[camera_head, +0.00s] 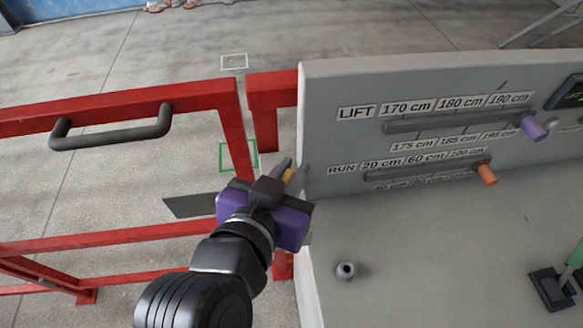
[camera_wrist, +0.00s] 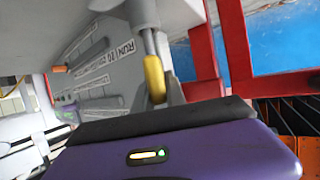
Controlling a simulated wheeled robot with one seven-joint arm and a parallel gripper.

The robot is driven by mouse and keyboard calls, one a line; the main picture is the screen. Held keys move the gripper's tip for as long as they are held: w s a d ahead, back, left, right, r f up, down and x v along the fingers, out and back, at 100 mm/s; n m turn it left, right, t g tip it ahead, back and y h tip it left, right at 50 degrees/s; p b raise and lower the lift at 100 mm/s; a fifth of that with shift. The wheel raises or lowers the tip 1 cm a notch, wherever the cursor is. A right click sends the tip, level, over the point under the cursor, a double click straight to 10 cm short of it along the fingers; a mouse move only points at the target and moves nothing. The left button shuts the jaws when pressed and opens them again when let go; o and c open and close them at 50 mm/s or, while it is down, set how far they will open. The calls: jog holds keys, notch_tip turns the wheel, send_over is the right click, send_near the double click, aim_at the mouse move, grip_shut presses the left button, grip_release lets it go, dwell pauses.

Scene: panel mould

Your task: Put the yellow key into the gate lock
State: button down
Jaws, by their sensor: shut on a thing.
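The yellow key (camera_wrist: 154,78) is between my gripper's fingers in the wrist view, with its metal shaft pointing up the picture. The shaft's far end meets or overlaps a grey rounded part (camera_wrist: 140,13), which may be the gate lock; I cannot tell whether the tip is inside it. In the head view my gripper (camera_head: 289,176) is shut on the key, whose yellow part (camera_head: 288,175) shows between the fingers. It is beside the panel's left edge, near the red gate's (camera_head: 232,130) right end. The lock is not clearly visible in the head view.
The grey panel (camera_head: 420,240) stands close to the right of my gripper. It carries a purple-knobbed LIFT slider (camera_head: 532,126) and an orange-knobbed RUN slider (camera_head: 486,174). The gate has a dark handle (camera_head: 110,134). A red post (camera_head: 264,120) stands between gate and panel.

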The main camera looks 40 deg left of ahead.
jog(key=shift+f+b, duration=0.7)
jog(key=shift+f, duration=0.4)
jog(key=c, duration=1.3)
grip_release()
jog(key=shift+r, duration=0.1)
jog(key=b+v, duration=0.1)
jog(key=v, duration=0.6)
jog(key=shift+s, duration=0.35)
jog(key=shift+d, duration=0.15)
